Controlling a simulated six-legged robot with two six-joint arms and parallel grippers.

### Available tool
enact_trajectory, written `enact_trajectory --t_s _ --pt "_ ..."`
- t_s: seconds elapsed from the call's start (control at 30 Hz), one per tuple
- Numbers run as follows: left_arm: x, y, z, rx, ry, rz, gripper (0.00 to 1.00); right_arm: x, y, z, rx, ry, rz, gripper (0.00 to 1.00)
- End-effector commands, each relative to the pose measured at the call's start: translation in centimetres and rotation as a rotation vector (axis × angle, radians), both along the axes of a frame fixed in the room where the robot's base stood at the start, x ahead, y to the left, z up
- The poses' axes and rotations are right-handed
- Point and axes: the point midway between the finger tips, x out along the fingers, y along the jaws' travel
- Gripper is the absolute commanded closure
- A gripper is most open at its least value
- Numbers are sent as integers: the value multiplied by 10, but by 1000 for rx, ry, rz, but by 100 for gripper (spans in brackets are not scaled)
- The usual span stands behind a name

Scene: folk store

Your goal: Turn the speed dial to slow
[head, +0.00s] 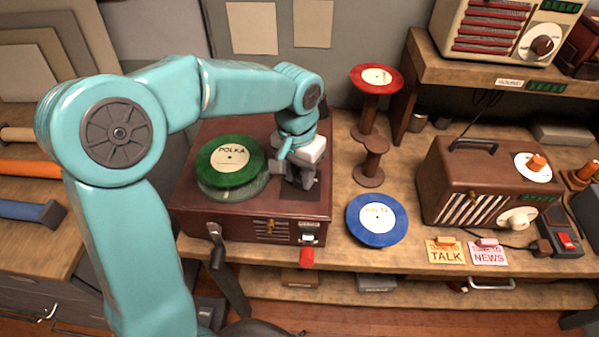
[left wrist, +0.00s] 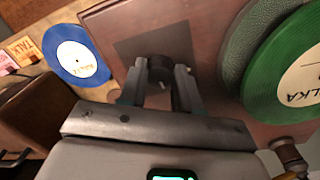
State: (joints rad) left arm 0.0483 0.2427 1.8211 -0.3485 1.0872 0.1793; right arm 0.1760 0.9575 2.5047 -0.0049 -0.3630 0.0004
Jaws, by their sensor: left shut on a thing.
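The record player (head: 195,215) is a reddish-brown box on the wooden bench, with a green POLKA record (head: 232,158) on its turntable. My left gripper (head: 303,182) reaches down over the dark plate at the right of the player's top. In the left wrist view my left gripper (left wrist: 158,88) is shut on a small dark round knob, the speed dial (left wrist: 161,68), with one finger on each side. A light pointer mark shows on the knob. In the head view the gripper hides the dial, and no speed labels can be read. My right gripper is not in view.
A blue WALTZ record (head: 377,221) lies right of the player. A red record (head: 376,78) rests on a spool-shaped stand behind. A brown radio (head: 435,185) stands further right, with TALK (head: 446,252) and NEWS (head: 488,254) cards before it.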

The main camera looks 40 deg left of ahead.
Motion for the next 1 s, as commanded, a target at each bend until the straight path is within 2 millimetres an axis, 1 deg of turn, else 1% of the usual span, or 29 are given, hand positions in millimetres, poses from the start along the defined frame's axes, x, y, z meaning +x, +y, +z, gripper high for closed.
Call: enact_trajectory --t_s 0.7,1.0 --pt "1 -1 0 -2 -8 635 98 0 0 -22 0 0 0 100" --pt "2 -2 1 -2 -8 840 98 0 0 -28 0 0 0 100"
